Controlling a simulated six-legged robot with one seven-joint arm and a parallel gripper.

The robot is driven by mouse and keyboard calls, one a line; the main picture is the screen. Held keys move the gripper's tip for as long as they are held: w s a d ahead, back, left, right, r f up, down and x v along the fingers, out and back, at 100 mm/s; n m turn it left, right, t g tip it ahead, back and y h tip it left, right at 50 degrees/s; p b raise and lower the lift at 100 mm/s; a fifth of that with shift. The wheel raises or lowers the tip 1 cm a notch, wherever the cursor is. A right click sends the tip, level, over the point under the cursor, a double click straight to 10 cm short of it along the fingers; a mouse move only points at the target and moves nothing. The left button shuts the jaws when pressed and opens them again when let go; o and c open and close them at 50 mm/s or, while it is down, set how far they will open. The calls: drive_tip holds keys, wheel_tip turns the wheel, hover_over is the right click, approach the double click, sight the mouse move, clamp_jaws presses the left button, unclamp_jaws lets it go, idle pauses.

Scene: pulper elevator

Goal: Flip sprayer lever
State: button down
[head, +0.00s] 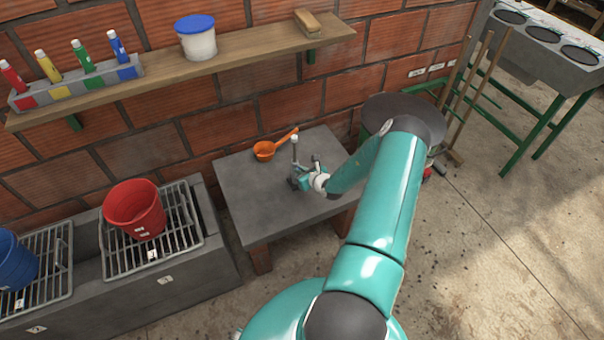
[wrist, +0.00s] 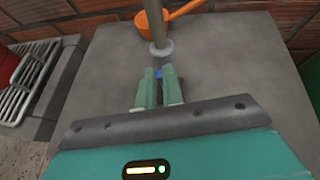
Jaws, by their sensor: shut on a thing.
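The sprayer is a thin grey upright pipe (head: 294,152) with a pale top, standing on the grey table. In the wrist view the pipe (wrist: 157,25) rises from a light collar just beyond my fingertips. A small blue piece, which looks like the sprayer lever (wrist: 159,73), shows between the fingers. My gripper (wrist: 160,85) is shut on it, low over the tabletop. In the head view my gripper (head: 301,180) is at the foot of the pipe, and the lever is hidden there. Which way the lever is turned cannot be told.
An orange ladle (head: 264,150) lies behind the pipe on the table (head: 245,205). A red bucket (head: 134,207) and a blue bucket (head: 14,262) stand on grates at left. A wooden shelf (head: 250,42) runs along the brick wall. The table's front left is clear.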

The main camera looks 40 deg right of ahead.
drive_tip(key=c, duration=1.5)
unclamp_jaws()
drive_tip(key=shift+s, duration=0.1)
drive_tip(key=v, duration=1.3)
drive_tip(key=shift+s+r, duration=0.25)
